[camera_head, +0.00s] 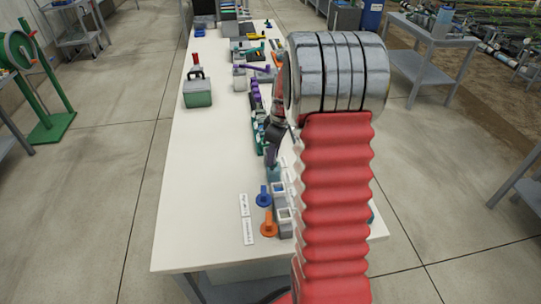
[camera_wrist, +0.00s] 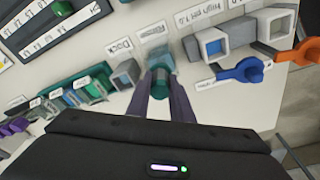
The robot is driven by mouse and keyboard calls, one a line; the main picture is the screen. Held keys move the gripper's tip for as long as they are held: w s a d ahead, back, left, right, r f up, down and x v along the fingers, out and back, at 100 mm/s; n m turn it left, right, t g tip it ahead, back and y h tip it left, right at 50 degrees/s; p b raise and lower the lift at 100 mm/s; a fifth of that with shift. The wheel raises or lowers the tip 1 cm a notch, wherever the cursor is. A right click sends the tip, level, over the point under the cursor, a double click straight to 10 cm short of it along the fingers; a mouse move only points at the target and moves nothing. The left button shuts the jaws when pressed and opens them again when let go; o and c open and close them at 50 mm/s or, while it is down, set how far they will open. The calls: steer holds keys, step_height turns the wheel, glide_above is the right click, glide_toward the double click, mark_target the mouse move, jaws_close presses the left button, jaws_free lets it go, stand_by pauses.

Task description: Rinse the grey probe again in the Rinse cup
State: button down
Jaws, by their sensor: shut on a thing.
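My gripper (camera_wrist: 164,92) points down over the bench, its two dark fingers close together over the Rinse cup. It also shows in the head view (camera_head: 272,152), partly behind my arm. It is shut on the grey probe, of which little can be made out between the fingers. The Rinse cup (camera_wrist: 159,58) is a see-through teal vessel directly beyond the fingertips, with a label behind it. It shows as a small teal shape in the head view (camera_head: 273,173). How deep the probe sits in the cup cannot be told.
The Dock block (camera_wrist: 125,74) stands just left of the cup. A grey buffer block (camera_wrist: 211,43), a blue cap (camera_wrist: 241,70) and an orange cap (camera_wrist: 302,54) are to the right. A green-grey box (camera_head: 197,90) stands at the bench's left.

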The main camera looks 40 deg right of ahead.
steer(key=shift+r, duration=0.75)
steer(key=shift+f, duration=0.2)
steer(key=shift+f, duration=0.65)
steer(key=shift+r, duration=0.15)
steer(key=shift+r, duration=0.7)
steer(key=shift+f, duration=0.15)
steer(key=shift+f, duration=0.7)
steer(key=shift+r, duration=0.1)
steer(key=shift+r, duration=0.75)
